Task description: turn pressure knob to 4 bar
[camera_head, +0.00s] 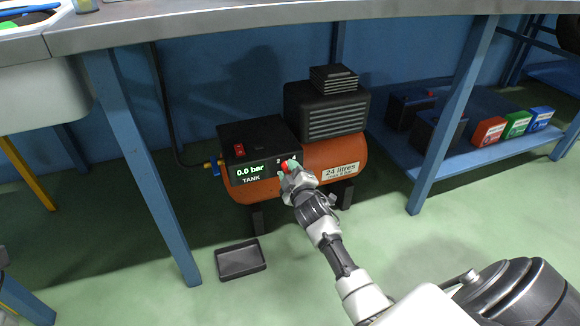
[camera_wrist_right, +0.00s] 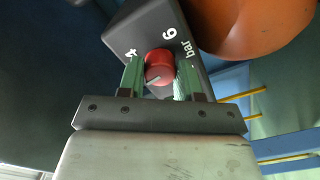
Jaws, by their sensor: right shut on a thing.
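The red pressure knob (camera_wrist_right: 158,64) sits on the dark front panel of the compressor (camera_head: 322,152). My right gripper (camera_wrist_right: 160,78) is shut on the knob, with one green finger on each side. In the wrist view a pale pointer line on the knob points to the lower left, not at the printed 4. A 6 and "bar" are printed beside it. In the head view my right gripper (camera_head: 290,170) hides much of the knob and its scale. The tank display (camera_head: 249,171) reads 0.0 bar. My left gripper is not in view.
A red switch (camera_head: 239,150) is on the compressor's panel. The workbench (camera_head: 270,22) spans above, with blue legs (camera_head: 143,165) on either side. A black tray (camera_head: 241,260) lies on the floor. A low blue shelf (camera_head: 400,150) at right holds batteries and coloured boxes.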

